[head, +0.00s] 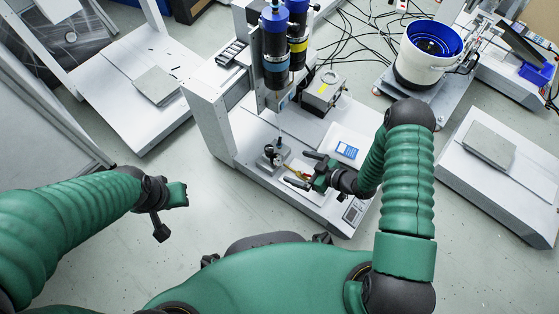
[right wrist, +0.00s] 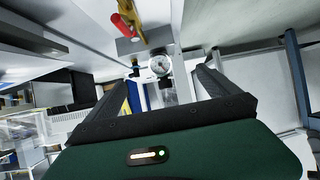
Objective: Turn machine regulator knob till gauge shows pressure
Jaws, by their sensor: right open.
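The machine (head: 232,130) is a white gantry unit with blue and black cylinders, in the middle of the head view. A small round gauge (right wrist: 160,65) with a white face shows in the right wrist view, its reading too small to tell. Dark and metal fittings sit just below it; I cannot tell which part is the regulator knob. My right gripper (right wrist: 170,78) is open, with its fingers to either side of the gauge in the picture. In the head view the right gripper (head: 310,169) is over the machine's front right. My left gripper (head: 168,206) hangs away from the machine.
A red handle (right wrist: 123,26) and a brass-coloured fitting (right wrist: 150,20) are near the gauge. A black fixture (head: 273,155) stands on the machine base, left of my right gripper. A white bowl with blue inside (head: 428,55) stands behind. The floor front left of the machine is clear.

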